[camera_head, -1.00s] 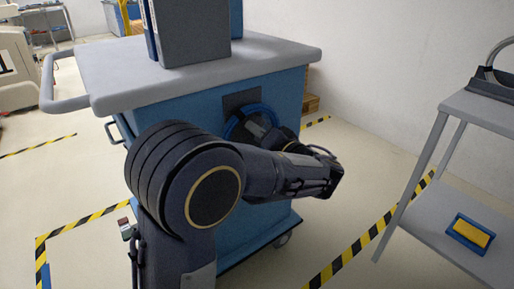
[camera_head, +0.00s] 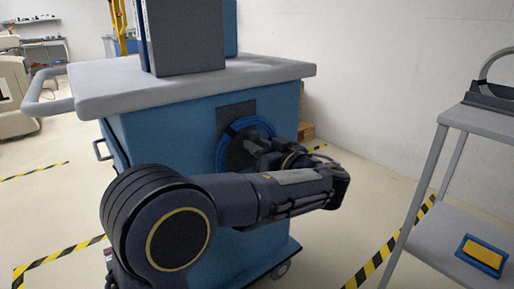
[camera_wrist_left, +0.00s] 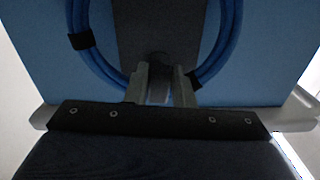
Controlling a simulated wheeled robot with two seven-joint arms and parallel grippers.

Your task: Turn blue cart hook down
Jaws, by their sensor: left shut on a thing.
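The blue cart (camera_head: 165,140) has a dark plate (camera_head: 236,115) on its end panel, with a blue coiled cable (camera_head: 224,150) hanging in front of it. My left gripper (camera_head: 262,146) reaches the panel at the coil, partly hidden by its wrist. In the left wrist view my left gripper (camera_wrist_left: 160,78) has its two fingers closed around the cart hook (camera_wrist_left: 158,60), a small dark part in front of the dark plate. The blue cable (camera_wrist_left: 225,45) loops around on both sides of the fingers. The hook's exact angle is hard to tell. My right gripper is not in view.
The cart's grey top (camera_head: 270,70) carries tall grey and blue boxes (camera_head: 185,35). A grey shelf stand (camera_head: 440,190) with a blue and yellow item (camera_head: 483,254) stands at the right. Open floor lies between them.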

